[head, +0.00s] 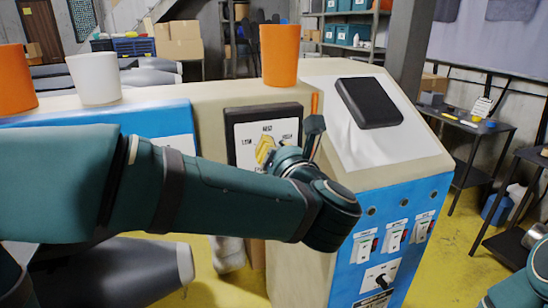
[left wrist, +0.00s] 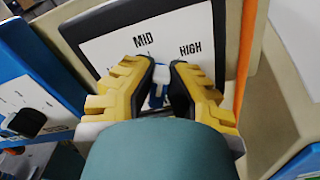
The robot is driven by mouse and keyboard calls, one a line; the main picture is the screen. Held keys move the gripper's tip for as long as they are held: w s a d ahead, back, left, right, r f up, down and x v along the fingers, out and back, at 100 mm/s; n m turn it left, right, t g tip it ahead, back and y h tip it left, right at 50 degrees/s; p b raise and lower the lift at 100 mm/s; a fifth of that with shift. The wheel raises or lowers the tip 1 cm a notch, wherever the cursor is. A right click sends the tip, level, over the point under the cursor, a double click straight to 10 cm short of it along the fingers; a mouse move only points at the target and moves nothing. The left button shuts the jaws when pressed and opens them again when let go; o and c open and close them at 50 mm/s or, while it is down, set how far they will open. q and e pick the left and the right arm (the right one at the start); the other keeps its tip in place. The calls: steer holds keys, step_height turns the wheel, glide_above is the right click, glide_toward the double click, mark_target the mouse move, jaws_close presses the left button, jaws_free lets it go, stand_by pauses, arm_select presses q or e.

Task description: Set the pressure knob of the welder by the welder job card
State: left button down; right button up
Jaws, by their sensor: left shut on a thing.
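The welder (head: 215,95) is a beige machine with blue panels. A black-framed white dial plate (head: 243,133) on its front carries small labels; in the left wrist view the plate (left wrist: 108,48) reads MID and HIGH. My left gripper (head: 266,150) is at this plate, its yellow fingers closed on the knob. In the left wrist view the fingers of this gripper (left wrist: 162,88) stand on both sides of the knob (left wrist: 157,97), of which only a small blue and pale part shows. Its pointing direction is unclear. No readable job card shows. My right gripper is out of view.
Orange cups (head: 279,55) and a white cup (head: 95,78) stand on the machine's top. A black slab (head: 368,103) lies on the white sloped top. Rocker switches (head: 394,237) and a black knob (head: 383,281) are on the right blue panel. A dark table (head: 470,125) stands at right.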

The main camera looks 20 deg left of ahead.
arm_select(q)
steer(key=m, duration=0.3)
steer(key=shift+w+f+m+b, duration=0.15)
steer(key=shift+f+m+b, duration=0.15)
steer(key=shift+b, duration=0.1)
steer(key=shift+d+m, duration=0.1)
steer(key=shift+m, duration=1.4)
steer(key=c, duration=1)
jaws_free()
steer(key=shift+o, duration=0.2)
steer(key=shift+w+f, duration=0.1)
steer(key=shift+w, duration=0.05)
